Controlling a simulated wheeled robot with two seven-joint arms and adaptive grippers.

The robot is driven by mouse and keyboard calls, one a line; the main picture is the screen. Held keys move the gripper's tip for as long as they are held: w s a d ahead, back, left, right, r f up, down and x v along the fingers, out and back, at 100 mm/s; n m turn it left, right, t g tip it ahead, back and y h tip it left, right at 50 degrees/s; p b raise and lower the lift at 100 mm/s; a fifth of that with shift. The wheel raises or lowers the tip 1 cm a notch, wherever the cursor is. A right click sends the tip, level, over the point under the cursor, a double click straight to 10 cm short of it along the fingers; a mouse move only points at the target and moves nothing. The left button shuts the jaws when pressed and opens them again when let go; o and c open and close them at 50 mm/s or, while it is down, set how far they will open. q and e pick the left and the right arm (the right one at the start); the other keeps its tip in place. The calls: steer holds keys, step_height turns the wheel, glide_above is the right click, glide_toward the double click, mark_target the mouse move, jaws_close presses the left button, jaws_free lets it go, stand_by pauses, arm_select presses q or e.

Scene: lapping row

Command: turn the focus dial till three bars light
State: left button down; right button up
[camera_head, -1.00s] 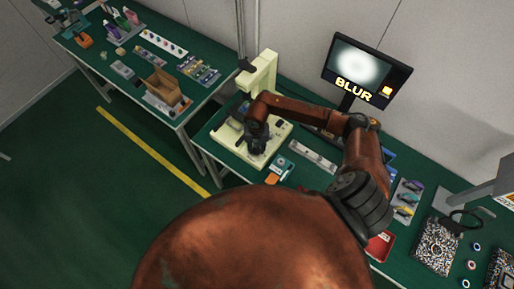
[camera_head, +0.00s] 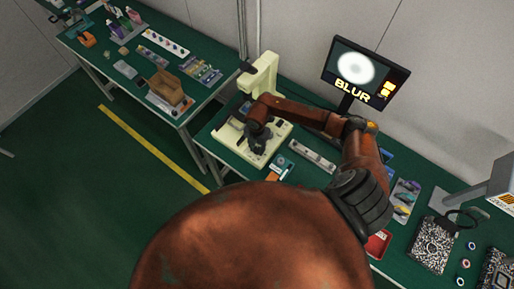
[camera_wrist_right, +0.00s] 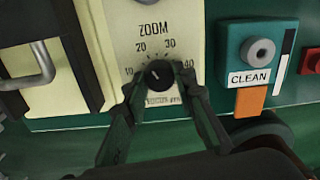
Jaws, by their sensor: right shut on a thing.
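The cream microscope (camera_head: 263,82) stands on the green bench. In the right wrist view a black dial (camera_wrist_right: 158,74) sits on its cream panel under the word ZOOM (camera_wrist_right: 153,28), with a scale of numbers around it; no FOCUS label shows there. My right gripper (camera_wrist_right: 160,92) is shut on this dial, a finger on either side. In the head view the right gripper (camera_head: 257,138) is at the microscope's base, and the dial is hidden. The monitor (camera_head: 366,72) reads BLUR below a white disc with soft edges. Two orange bars (camera_head: 387,89) appear lit beside it. My left gripper is not in view.
A teal box marked CLEAN (camera_wrist_right: 258,55) with a grey knob and an orange tab stands just right of the dial. A metal handle (camera_wrist_right: 30,68) is at left. A second bench (camera_head: 130,52) holds a cardboard box (camera_head: 166,88) and small parts. A red tray (camera_head: 378,243) lies right of my arm.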

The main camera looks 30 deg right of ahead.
mark_target(257, 149)
steer(key=shift+w+d+r, duration=0.1)
steer(key=shift+w+d, duration=0.05)
steer(key=o, duration=1.1)
steer(key=shift+o, duration=0.3)
steer(key=shift+r, duration=0.1)
step_height(257, 149, up, 12)
